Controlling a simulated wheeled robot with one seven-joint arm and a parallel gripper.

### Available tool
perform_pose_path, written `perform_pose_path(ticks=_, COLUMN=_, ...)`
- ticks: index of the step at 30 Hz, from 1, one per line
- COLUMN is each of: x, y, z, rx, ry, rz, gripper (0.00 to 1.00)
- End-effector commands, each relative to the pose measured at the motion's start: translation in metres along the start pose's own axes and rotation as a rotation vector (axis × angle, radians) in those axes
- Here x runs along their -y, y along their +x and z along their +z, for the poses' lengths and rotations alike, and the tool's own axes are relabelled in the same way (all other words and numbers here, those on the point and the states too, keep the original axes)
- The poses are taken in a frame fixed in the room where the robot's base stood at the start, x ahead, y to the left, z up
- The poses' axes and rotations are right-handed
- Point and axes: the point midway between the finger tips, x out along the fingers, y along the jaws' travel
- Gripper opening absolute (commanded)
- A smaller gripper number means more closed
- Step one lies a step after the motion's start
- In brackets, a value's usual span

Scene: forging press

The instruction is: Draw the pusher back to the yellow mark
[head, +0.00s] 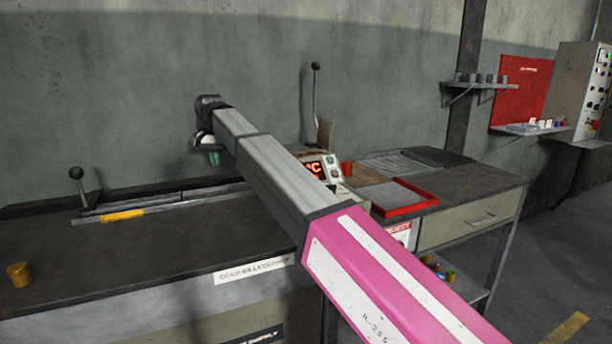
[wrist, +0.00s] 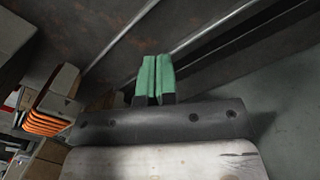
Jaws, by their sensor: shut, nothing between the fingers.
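A black ball-topped handle (head: 79,175) stands at the left end of a long rail (head: 190,200) along the back of the dark bench; it looks like the pusher's handle. The yellow mark (head: 123,215) is a flat strip at the rail's front edge, a little right of the handle's foot. My gripper (head: 214,158) is in the air above the rail, well right of handle and mark. Its green fingertips (wrist: 154,80) are together and empty in the wrist view. My arm hides the rail's right end.
A brass-coloured cylinder (head: 20,274) stands on the bench's left front. The bench top's middle is clear.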

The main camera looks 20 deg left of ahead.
Motion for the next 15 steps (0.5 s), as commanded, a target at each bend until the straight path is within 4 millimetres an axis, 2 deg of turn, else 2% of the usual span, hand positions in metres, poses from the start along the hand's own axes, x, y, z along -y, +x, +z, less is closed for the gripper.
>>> perform_pose_path(ticks=15, x=0.001, y=-0.054, z=-0.001, rx=0.0, ry=0.0, rz=0.0, gripper=0.0)
